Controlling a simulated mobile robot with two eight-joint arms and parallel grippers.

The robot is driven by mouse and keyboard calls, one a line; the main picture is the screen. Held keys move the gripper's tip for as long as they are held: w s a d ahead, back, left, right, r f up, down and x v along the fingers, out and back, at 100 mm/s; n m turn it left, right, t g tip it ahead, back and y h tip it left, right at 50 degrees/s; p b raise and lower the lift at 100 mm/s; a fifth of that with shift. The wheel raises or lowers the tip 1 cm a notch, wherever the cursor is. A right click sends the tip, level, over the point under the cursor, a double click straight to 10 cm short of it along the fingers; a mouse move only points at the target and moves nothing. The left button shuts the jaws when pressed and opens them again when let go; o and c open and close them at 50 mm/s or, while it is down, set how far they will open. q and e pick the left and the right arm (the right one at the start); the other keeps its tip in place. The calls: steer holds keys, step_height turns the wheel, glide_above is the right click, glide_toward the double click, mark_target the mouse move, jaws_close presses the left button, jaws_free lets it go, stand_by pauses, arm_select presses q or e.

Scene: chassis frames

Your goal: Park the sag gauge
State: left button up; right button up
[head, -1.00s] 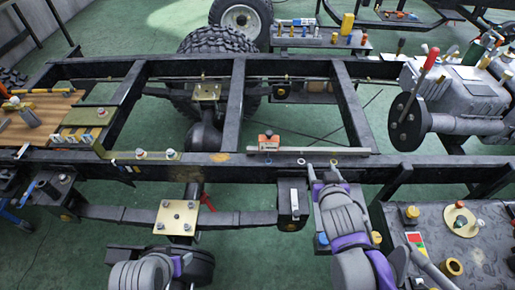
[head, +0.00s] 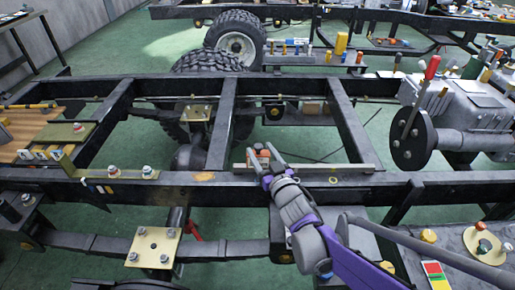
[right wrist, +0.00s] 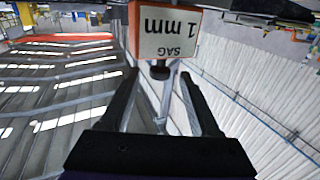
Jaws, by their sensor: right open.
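The sag gauge (head: 261,151), a small orange-and-white block, is at the left part of a long pale straightedge (head: 335,168) on the near chassis rail. In the right wrist view its white label (right wrist: 168,33) reads "1 mm SAG" upside down, and a dark knob sticks out from it. My right gripper (head: 265,161) is open, with its fingertips close to the gauge. In the right wrist view the knob lies between the open fingers (right wrist: 161,82), and the block is just past the tips. I cannot tell whether they touch. My left gripper is out of view.
The black near rail (head: 405,181) runs across the picture, with a brass plate (head: 155,247) below it. A gearbox with a round flange (head: 414,140) stands at right. A dark bench (head: 455,240) with small parts is at lower right. A ring (head: 333,180) lies by the straightedge.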

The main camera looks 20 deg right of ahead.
steer(key=shift+w+a, duration=0.15)
steer(key=shift+w, duration=1.3)
jaws_close()
stand_by(0.3)
